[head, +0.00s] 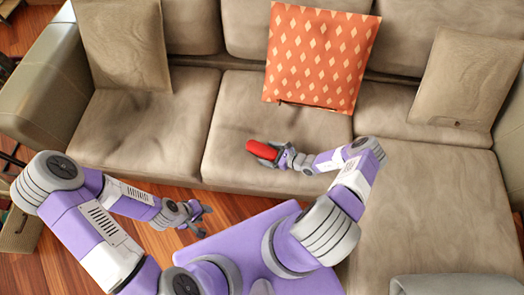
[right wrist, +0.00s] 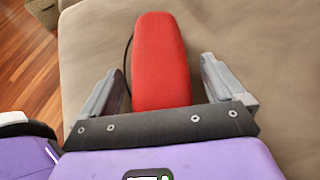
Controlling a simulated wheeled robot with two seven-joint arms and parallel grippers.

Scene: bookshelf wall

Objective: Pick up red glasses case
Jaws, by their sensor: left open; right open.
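The red glasses case (head: 262,149) lies on the beige middle seat cushion of the sofa, close to its front edge. My right gripper (head: 275,154) is at the case with its jaws open. In the right wrist view the red case (right wrist: 160,60) extends between the two fingers of my right gripper (right wrist: 160,90), with a gap visible on both sides. The near end of the case is hidden behind the gripper's dark palm bar. My left gripper (head: 197,219) is open and empty, over the wooden floor in front of the sofa.
An orange patterned cushion (head: 320,57) leans on the backrest behind the case. Beige cushions stand at the left (head: 122,45) and right (head: 467,78). The sofa's chaise (head: 440,200) extends forward at the right. The seat around the case is clear.

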